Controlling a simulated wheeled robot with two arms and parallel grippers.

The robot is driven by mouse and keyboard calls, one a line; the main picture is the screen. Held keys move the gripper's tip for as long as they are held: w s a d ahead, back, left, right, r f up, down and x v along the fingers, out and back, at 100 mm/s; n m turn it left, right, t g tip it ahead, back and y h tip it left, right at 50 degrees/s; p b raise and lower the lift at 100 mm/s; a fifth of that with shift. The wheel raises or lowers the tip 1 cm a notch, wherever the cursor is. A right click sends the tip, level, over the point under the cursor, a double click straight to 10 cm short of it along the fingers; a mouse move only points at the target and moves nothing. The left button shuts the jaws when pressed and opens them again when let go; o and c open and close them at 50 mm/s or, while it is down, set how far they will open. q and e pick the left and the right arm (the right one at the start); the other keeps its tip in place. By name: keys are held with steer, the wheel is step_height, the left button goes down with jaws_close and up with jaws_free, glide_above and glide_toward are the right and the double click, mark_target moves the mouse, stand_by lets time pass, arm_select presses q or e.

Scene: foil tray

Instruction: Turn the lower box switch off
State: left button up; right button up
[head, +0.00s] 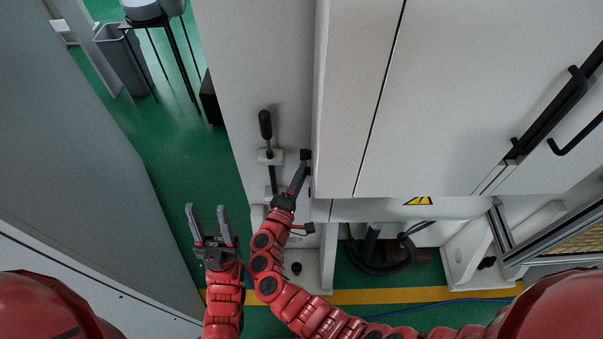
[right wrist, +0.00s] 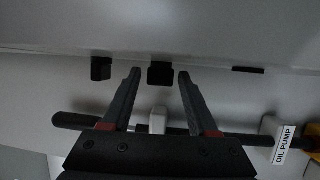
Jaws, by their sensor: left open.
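A black block-like switch (right wrist: 160,74) sticks out of the pale cabinet side, between and just beyond my right fingertips in the right wrist view. A second black block (right wrist: 101,68) is to its left and a flat dark piece (right wrist: 248,70) to its right. I cannot tell which is the lower box switch or its setting. My right gripper (head: 301,168) is open beside the cabinet edge, just below a black block (head: 305,154); contact is unclear. My left gripper (head: 207,208) is open and empty, left of the cabinet.
A black-handled lever (head: 265,125) stands on the cabinet side. Its rod crosses behind my right fingers, near an "OIL PUMP" label (right wrist: 284,143). The white cabinet (head: 470,90) has black door handles (head: 553,108). Green floor (head: 185,150) lies open at left, beside a grey panel (head: 70,160).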

jaws_close()
steer(key=shift+n+g+p, duration=0.3)
steer(key=shift+g+p, duration=0.2)
steer(key=shift+p, duration=0.5)
steer(key=shift+o, duration=1.3)
jaws_free()
steer(key=shift+y, duration=0.4)
